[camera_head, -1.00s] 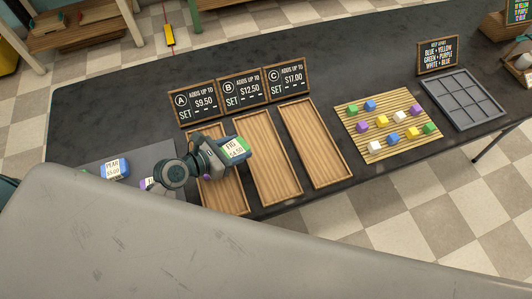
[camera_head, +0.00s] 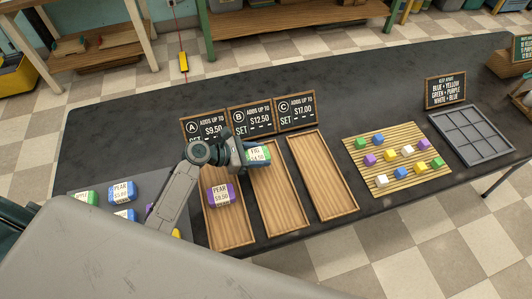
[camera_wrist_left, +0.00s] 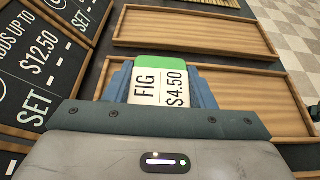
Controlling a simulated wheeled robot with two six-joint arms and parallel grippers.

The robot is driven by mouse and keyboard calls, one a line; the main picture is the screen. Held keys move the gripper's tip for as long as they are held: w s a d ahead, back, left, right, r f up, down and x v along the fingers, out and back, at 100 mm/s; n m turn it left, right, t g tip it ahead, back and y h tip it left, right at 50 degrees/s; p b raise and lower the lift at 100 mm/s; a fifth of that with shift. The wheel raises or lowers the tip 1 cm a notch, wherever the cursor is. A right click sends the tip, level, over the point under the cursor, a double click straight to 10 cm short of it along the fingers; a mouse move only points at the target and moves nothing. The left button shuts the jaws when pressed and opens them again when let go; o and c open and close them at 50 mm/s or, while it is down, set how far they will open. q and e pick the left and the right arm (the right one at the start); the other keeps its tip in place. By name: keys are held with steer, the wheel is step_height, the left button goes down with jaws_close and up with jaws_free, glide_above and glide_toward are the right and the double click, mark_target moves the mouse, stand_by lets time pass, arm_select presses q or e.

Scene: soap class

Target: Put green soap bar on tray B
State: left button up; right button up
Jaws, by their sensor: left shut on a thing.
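The green soap bar (camera_head: 258,154) has a white label reading FIG $4.50. My left gripper (camera_head: 247,155) is shut on it, over the upper part of tray B (camera_head: 283,218), the middle wooden tray. In the left wrist view the green soap bar (camera_wrist_left: 160,82) sits between the two fingers, with a wooden tray behind it. I cannot tell whether the bar touches the tray. The sign for B (camera_head: 250,117) stands behind the tray, partly covered by the gripper. My right gripper is not in view.
Tray A (camera_head: 230,232) holds a purple PEAR soap bar (camera_head: 220,194). Tray C (camera_head: 325,183) is empty. Other soap bars, such as a blue PEAR bar (camera_head: 122,191), lie at the left. Coloured cubes lie on a slatted mat (camera_head: 418,177) at the right.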

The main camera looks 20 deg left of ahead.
mark_target(259, 149)
arm_select(q)
steer(key=w, duration=0.1)
steer(key=w+d, duration=0.1)
steer(key=shift+w+f, duration=0.1)
steer(key=shift+w, duration=0.2)
steer(key=shift+w+d+f, duration=0.15)
steer(key=shift+w+d, duration=0.05)
steer(key=shift+w, duration=0.1)
step_height(259, 149, down, 3)
steer(key=shift+r+p, duration=0.15)
steer(key=shift+p, duration=0.3)
steer(key=shift+f, duration=0.3)
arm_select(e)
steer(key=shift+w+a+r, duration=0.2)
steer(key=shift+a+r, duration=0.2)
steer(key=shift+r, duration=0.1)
arm_select(q)
steer(key=shift+f, duration=0.15)
steer(key=o, duration=1.1)
steer(key=shift+c, duration=0.2)
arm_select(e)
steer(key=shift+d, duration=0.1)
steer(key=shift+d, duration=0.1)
